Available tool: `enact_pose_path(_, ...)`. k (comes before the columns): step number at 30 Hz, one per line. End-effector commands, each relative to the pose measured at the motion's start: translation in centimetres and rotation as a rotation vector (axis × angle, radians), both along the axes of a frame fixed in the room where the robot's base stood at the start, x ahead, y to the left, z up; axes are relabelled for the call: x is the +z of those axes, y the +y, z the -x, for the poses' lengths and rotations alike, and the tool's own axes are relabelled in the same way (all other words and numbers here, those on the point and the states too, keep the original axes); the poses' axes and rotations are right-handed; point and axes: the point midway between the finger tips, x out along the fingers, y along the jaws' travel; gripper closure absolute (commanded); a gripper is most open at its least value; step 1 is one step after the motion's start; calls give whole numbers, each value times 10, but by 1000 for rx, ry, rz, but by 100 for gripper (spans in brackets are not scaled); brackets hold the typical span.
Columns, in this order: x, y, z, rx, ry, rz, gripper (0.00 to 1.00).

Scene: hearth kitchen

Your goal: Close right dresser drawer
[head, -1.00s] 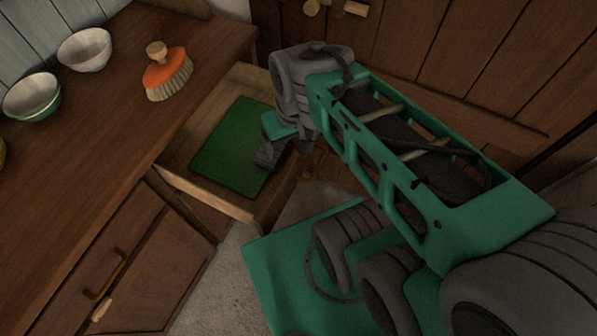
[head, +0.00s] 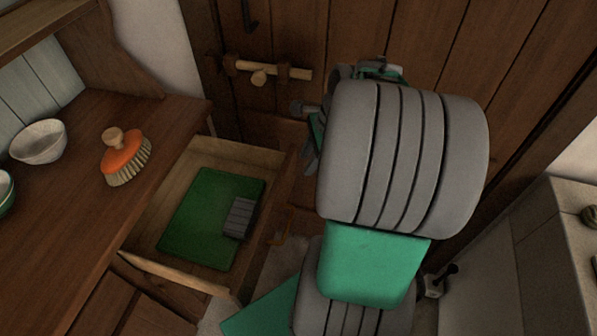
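The right dresser drawer (head: 172,266) is pulled open from the dresser (head: 65,215). A green mat (head: 195,220) lies on its floor, with a small grey ribbed object (head: 240,217) on the mat.
An orange brush (head: 125,160) and a white bowl (head: 39,142) stand on the dresser top. A wooden door with a wooden latch (head: 270,72) is behind the drawer. A pale counter (head: 560,240) is at the right.

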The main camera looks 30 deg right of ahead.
Motion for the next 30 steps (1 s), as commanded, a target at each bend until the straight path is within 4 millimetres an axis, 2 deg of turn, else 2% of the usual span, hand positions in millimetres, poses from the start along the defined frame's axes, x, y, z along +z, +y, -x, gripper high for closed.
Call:
enact_pose_path(1, -2, -22, 5, -156, 16, -51, 70)
enact_pose_path(3, -4, -41, 10, -324, 33, -111, 75)
enact_pose_path(7, -6, -55, 14, -460, 48, -161, 86)
enact_pose_path(12, -25, -50, 9, -464, 50, -163, 100)
enact_pose_path(24, -102, -29, -16, -460, 50, -161, 100)
enact_pose_path(30, -98, -9, -40, -461, 49, -159, 100)
